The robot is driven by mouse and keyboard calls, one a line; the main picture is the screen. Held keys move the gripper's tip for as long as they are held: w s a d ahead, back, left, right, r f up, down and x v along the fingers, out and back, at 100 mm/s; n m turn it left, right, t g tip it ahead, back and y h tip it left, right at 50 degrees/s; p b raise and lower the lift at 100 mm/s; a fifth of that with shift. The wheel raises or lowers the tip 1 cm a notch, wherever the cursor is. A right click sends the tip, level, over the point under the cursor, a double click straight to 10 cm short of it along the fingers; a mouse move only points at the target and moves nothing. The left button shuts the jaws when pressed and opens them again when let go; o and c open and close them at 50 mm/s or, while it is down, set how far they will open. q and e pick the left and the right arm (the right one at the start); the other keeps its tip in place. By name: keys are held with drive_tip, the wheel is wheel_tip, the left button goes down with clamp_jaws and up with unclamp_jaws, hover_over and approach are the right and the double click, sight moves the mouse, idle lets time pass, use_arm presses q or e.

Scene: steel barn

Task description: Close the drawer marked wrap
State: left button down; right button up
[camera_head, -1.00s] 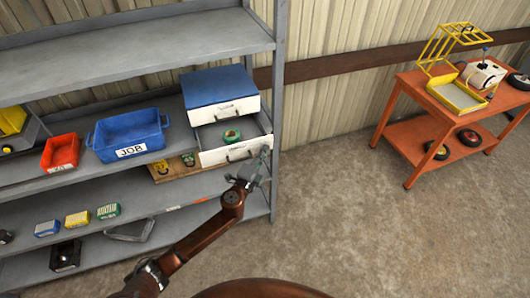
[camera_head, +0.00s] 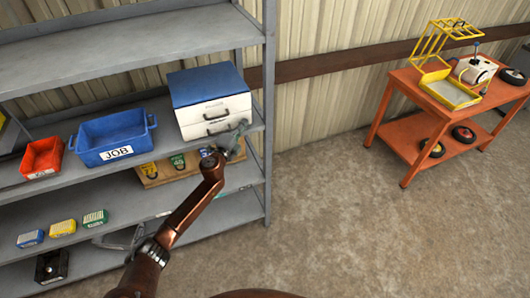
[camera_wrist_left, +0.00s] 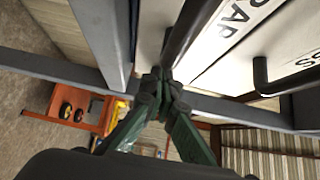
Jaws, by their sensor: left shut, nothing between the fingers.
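The blue-topped drawer cabinet (camera_head: 206,85) stands on the shelf rack with two white drawer fronts. The upper front (camera_head: 232,103) and the lower front (camera_head: 190,132) look flush with the cabinet, both in. The lettering is too small to read in the head view. In the left wrist view a white front (camera_wrist_left: 232,28) ends in "AP", fitting the wrap drawer, and another front (camera_wrist_left: 285,58) shows partly read letters. Dark bar handles cross both. My left gripper (camera_head: 241,128) is shut and empty at the lower front's right end; contact is unclear. My right gripper is out of view.
A blue JOB bin (camera_head: 114,139) and a red bin (camera_head: 42,158) stand left of the cabinet. The rack's grey upright (camera_head: 268,120) is close right of my gripper. An orange cart (camera_head: 405,130) stands farther right, with open floor between.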

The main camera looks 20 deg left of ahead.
use_arm(q)
drive_tip(key=shift+w+a+r, duration=0.1)
drive_tip(key=shift+a+r, duration=0.05)
drive_tip(key=shift+a, duration=0.1)
drive_tip(key=shift+r, duration=0.1)
drive_tip(key=shift+s+d+p, duration=0.3)
drive_tip(key=shift+d+p, duration=0.05)
drive_tip(key=shift+d, duration=0.05)
drive_tip(key=s+d+p, duration=0.1)
drive_tip(key=s+p, duration=0.1)
drive_tip(key=s, duration=1)
drive_tip(key=shift+s+f, duration=0.3)
